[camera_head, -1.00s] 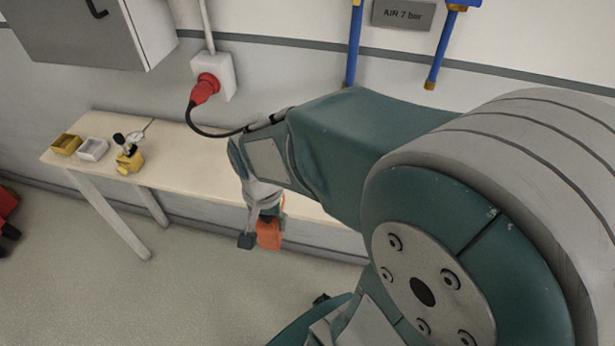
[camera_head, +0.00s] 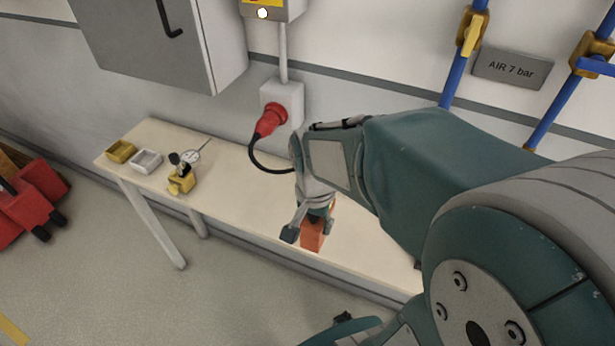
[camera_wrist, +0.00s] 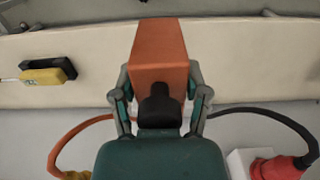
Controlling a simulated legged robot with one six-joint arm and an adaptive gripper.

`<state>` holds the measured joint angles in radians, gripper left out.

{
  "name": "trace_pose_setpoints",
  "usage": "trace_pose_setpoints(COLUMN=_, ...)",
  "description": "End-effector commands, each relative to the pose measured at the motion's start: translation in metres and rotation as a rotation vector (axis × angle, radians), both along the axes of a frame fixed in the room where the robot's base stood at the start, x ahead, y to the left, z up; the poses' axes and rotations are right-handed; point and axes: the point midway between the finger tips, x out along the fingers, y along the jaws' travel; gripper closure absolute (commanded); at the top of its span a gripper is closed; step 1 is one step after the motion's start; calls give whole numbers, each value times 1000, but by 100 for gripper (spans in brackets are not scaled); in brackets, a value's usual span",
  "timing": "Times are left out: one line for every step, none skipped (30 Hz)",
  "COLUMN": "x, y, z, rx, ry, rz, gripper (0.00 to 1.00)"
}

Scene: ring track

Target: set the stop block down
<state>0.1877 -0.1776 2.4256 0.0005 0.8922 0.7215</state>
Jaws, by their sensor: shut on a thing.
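The stop block (camera_head: 312,236) is an orange block held at the end of my arm. In the wrist view the orange block (camera_wrist: 158,50) sits between the two fingers of my gripper (camera_wrist: 160,98), which is shut on it. In the head view my gripper (camera_head: 312,218) is over the front part of the pale bench (camera_head: 245,205). The block's lower end appears close to the bench top; I cannot tell whether it touches. Part of the block is hidden by my gripper.
On the bench's left stand a yellow tray (camera_head: 121,151), a white tray (camera_head: 146,161) and a dial gauge on a yellow base (camera_head: 183,178). A red plug (camera_head: 270,121) with a black cable is on the wall behind. Bare bench top lies between gauge and gripper.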

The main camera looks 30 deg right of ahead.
Motion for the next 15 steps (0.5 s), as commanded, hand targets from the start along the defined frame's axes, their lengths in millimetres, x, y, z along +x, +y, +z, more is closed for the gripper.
trace_pose_setpoints(x=7, y=-5, z=-3, rx=0, ry=1, rz=-2, gripper=100)
trace_pose_setpoints(x=11, y=-8, z=-6, rx=0, ry=1, rz=-2, gripper=100)
trace_pose_setpoints(x=16, y=-11, z=-8, rx=0, ry=1, rz=-2, gripper=100)
trace_pose_setpoints(x=20, y=-14, z=-10, rx=0, ry=0, rz=-2, gripper=100)
trace_pose_setpoints(x=23, y=-17, z=-13, rx=0, ry=1, rz=-2, gripper=100)
trace_pose_setpoints(x=28, y=-20, z=-15, rx=0, ry=0, rz=-2, gripper=100)
trace_pose_setpoints(x=32, y=-23, z=-18, rx=0, ry=0, rz=-2, gripper=100)
trace_pose_setpoints(x=36, y=-25, z=-19, rx=1, ry=1, rz=-2, gripper=100)
trace_pose_setpoints(x=41, y=-29, z=-22, rx=0, ry=0, rz=-2, gripper=100)
trace_pose_setpoints(x=45, y=-32, z=-24, rx=0, ry=0, rz=-2, gripper=100)
trace_pose_setpoints(x=49, y=-35, z=-27, rx=0, ry=0, rz=-1, gripper=100)
trace_pose_setpoints(x=52, y=-37, z=-32, rx=1, ry=2, rz=-1, gripper=100)
trace_pose_setpoints(x=55, y=-39, z=-36, rx=0, ry=1, rz=0, gripper=100)
trace_pose_setpoints(x=58, y=-40, z=-40, rx=0, ry=1, rz=-1, gripper=100)
trace_pose_setpoints(x=61, y=-43, z=-46, rx=1, ry=2, rz=-1, gripper=100)
